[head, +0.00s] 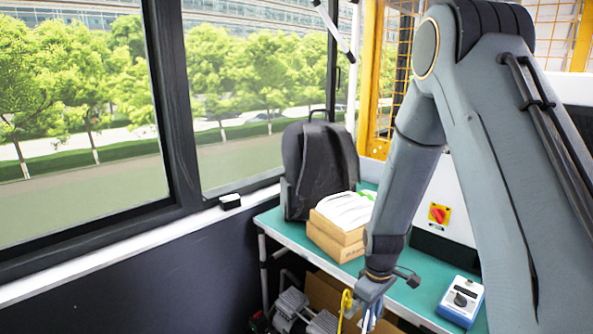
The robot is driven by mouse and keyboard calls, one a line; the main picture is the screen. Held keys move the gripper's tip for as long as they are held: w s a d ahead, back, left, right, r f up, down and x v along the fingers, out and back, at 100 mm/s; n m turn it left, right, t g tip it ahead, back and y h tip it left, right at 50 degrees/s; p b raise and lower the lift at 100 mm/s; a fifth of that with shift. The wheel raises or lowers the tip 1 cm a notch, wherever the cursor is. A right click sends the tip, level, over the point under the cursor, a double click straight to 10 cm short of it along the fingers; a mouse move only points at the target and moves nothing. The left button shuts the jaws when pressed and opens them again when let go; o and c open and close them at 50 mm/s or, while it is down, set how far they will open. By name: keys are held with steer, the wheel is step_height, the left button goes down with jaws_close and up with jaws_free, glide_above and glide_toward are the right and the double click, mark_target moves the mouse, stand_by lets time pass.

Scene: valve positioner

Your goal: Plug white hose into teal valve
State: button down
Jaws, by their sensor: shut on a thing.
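My gripper (369,306) is at the bottom edge of the head view, in front of the table's near edge, pointing down. It is small and partly cut off by the frame. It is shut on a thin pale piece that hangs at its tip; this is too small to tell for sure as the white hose. A yellow loop (346,304) shows just left of the gripper; I cannot tell whether they touch. I cannot make out the teal valve in this view.
A teal-topped table (412,297) holds a dark backpack (320,170), cardboard boxes (335,240) with white packets on top, and a blue-white meter (460,298). A red rotary switch (438,213) sits on a white cabinet behind. Grey machinery (292,308) stands below the table. Windows line the left.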

steer(key=m, duration=0.2)
steer(key=s+f+m, duration=0.1)
steer(key=m, duration=0.1)
steer(key=shift+s+f, duration=0.1)
steer(key=m, duration=0.3)
steer(key=f+m, duration=0.1)
steer(key=shift+s, duration=0.4)
steer(key=shift+s, duration=0.1)
